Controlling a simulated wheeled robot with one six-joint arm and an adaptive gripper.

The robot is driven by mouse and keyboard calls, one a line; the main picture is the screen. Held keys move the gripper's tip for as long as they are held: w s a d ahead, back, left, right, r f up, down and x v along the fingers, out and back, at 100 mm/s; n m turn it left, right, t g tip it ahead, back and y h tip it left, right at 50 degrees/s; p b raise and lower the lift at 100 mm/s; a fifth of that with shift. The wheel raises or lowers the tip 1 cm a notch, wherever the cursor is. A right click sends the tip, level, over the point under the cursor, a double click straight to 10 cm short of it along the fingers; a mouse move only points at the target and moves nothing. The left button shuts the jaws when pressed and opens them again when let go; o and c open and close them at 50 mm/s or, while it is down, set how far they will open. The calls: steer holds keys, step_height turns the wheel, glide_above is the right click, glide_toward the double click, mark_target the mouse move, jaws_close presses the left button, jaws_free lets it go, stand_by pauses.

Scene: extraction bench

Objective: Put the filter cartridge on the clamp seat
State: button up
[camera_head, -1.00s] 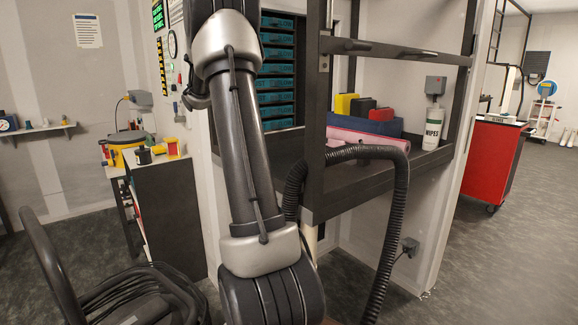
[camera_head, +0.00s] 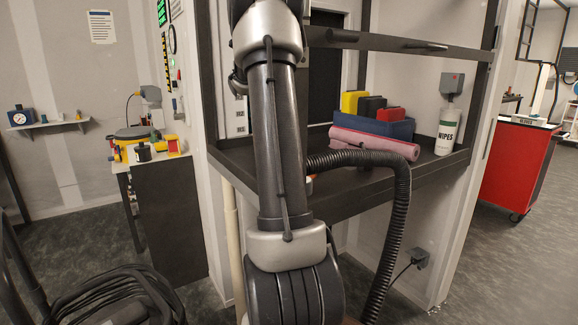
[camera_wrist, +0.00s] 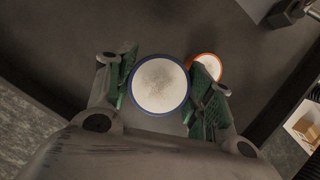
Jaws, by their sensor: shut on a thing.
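In the wrist view my gripper (camera_wrist: 163,98) is shut on a round white-topped thing with a blue rim (camera_wrist: 160,84), seen end-on between the green finger pads. It looks like the filter cartridge; its lower part is hidden. A second round white-topped thing with an orange rim (camera_wrist: 207,67) is partly hidden behind the right finger; I cannot tell whether they touch. In the head view my arm hides my gripper and the held thing. I cannot make out the clamp seat with certainty in either view.
The dark bench (camera_head: 355,193) has a pink roll (camera_head: 375,144), a blue bin (camera_head: 385,128) with coloured blocks, and a wipes bottle (camera_head: 446,130). A dark rail (camera_head: 395,43) crosses above. In the wrist view a dark metal fixture (camera_wrist: 290,12) shows at top right.

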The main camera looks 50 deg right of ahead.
step_height(320, 180, down, 9)
steer(key=shift+r, duration=0.2)
steer(key=shift+f, duration=0.1)
steer(key=o, duration=0.8)
